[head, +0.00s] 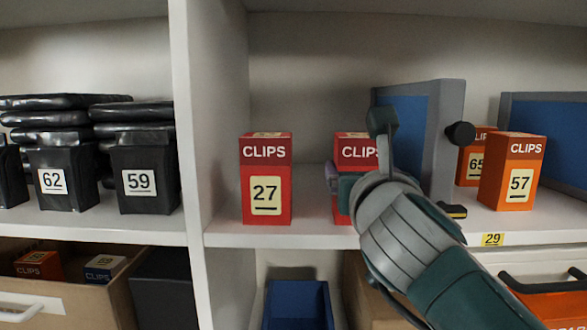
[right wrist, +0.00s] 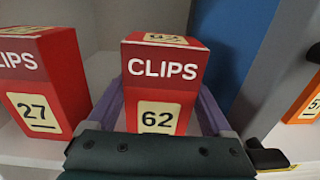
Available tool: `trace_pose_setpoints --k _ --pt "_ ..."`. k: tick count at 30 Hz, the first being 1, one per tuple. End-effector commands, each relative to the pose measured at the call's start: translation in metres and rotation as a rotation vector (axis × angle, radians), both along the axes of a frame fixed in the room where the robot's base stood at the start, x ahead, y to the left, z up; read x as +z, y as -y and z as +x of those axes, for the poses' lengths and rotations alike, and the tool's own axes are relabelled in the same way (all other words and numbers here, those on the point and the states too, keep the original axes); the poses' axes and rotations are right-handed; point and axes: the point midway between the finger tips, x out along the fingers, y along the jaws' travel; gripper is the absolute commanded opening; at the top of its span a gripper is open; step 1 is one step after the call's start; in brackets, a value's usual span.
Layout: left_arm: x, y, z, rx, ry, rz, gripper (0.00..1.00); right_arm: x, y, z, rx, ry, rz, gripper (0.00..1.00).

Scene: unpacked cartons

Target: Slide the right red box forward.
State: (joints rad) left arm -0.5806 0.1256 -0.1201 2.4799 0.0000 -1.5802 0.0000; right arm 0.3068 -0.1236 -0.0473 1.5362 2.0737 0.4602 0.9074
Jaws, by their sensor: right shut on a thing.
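The right red CLIPS box (head: 355,152) stands upright on the middle shelf, partly hidden behind my right arm in the head view. In the right wrist view this box (right wrist: 163,72) bears the number 62. My right gripper (right wrist: 162,105) has its purple fingers on both sides of the box and is shut on it. In the head view only one purple finger of the right gripper (head: 338,180) shows clearly, at the box's left side. The left red CLIPS box (head: 266,180), number 27, stands apart to the left. My left gripper is out of view.
A grey-framed blue panel (head: 446,130) stands close to the right of the held box. Orange CLIPS boxes (head: 508,172) stand farther right. A white upright divider (head: 188,110) bounds the bay at left. A blue bin (head: 298,306) sits below the shelf (head: 225,238).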

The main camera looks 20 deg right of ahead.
Motion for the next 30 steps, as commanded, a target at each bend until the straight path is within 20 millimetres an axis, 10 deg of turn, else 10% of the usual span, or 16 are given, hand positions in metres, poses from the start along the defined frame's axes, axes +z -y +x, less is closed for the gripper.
trace_pose_setpoints --k 10,11,14,30 --pt "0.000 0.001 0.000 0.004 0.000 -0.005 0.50 -0.001 0.000 0.000 0.000 -0.002 0.001 0.15" --pt "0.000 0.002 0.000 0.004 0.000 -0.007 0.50 -0.001 0.000 0.000 0.000 -0.002 0.001 0.88" --pt "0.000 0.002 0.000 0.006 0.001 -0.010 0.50 -0.001 0.000 0.000 0.000 -0.002 0.001 0.99" --pt "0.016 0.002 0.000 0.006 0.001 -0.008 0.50 0.001 -0.012 -0.035 0.000 -0.005 0.004 1.00"
